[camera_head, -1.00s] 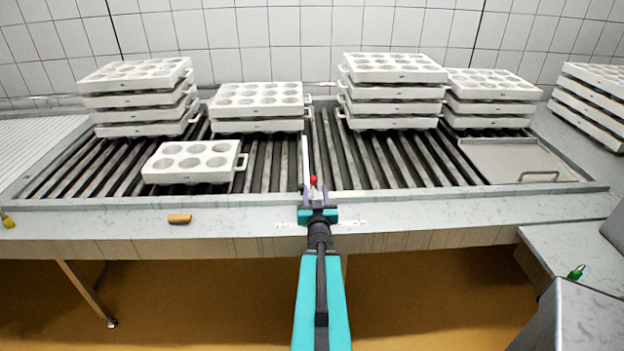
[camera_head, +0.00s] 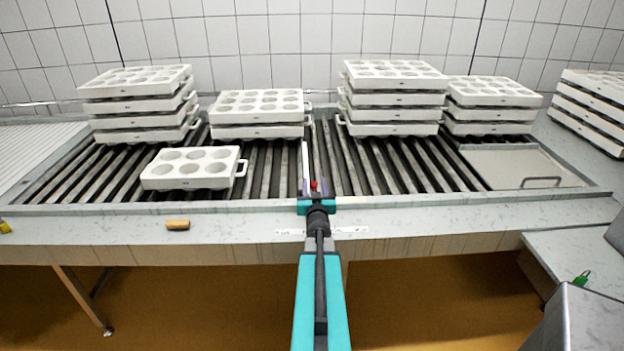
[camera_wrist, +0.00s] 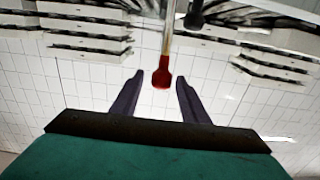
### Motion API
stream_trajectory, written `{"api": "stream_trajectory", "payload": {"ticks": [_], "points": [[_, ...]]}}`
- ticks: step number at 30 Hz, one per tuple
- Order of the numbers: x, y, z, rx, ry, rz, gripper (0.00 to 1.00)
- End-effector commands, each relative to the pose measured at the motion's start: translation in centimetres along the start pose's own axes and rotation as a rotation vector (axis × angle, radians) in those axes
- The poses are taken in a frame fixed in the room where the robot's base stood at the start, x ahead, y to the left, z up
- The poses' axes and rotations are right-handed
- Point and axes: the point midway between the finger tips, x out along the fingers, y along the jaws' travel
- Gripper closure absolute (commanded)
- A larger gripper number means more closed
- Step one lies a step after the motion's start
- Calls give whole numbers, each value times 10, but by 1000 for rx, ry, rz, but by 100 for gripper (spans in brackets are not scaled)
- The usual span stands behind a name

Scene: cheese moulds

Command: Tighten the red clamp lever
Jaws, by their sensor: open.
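The red clamp lever knob (camera_head: 313,184) shows just beyond my gripper at the front edge of the roller table. In the wrist view the red knob (camera_wrist: 161,78) sits at the end of a thin metal rod, between my two dark fingers and near their tips. My gripper (camera_wrist: 159,92) is open, with a gap on each side of the knob. In the head view my gripper (camera_head: 315,190) hides the lever's lower part.
Several stacks of white moulds (camera_head: 260,105) stand along the back of the rollers. A single mould (camera_head: 190,168) lies front left. A wooden-coloured block (camera_head: 177,225) lies on the front ledge. A flat metal tray (camera_head: 510,165) with a handle is at right.

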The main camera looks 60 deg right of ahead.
Motion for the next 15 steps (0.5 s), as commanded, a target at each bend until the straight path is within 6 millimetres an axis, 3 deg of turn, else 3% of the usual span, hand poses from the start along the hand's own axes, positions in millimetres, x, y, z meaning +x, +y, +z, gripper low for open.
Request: {"api": "stream_trajectory", "payload": {"ticks": [15], "points": [[40,0,0,1,0,0,59]]}}
